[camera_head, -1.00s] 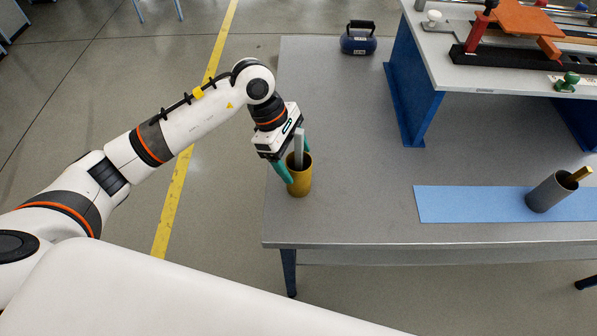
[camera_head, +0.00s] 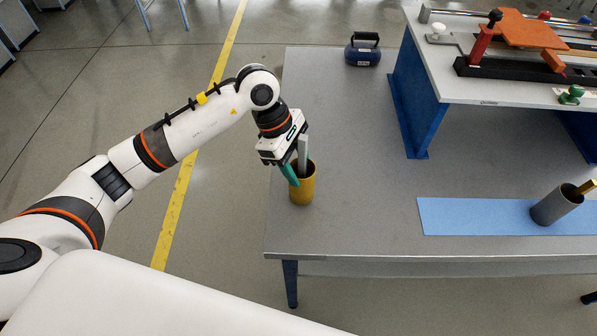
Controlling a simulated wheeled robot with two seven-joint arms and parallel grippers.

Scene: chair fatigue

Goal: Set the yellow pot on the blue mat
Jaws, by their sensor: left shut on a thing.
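The yellow pot (camera_head: 302,188) stands upright at the left end of the grey table. A grey bar (camera_head: 303,152) shows at its mouth; I cannot tell whether it belongs to the pot or to my gripper. My left gripper (camera_head: 296,173), with teal fingers, is above the pot and shut on it at the rim. One finger shows outside the pot's left side; the other is mostly hidden. The blue mat (camera_head: 470,216) lies flat near the table's front edge, well to the right of the pot. My right gripper is not in view.
A tilted grey cup (camera_head: 557,204) with a yellowish stick is on the blue mat's right part. A dark blue kettlebell-like weight (camera_head: 362,50) stands at the back. A raised bench on a blue support (camera_head: 414,105) stands at the back right. The table between pot and mat is clear.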

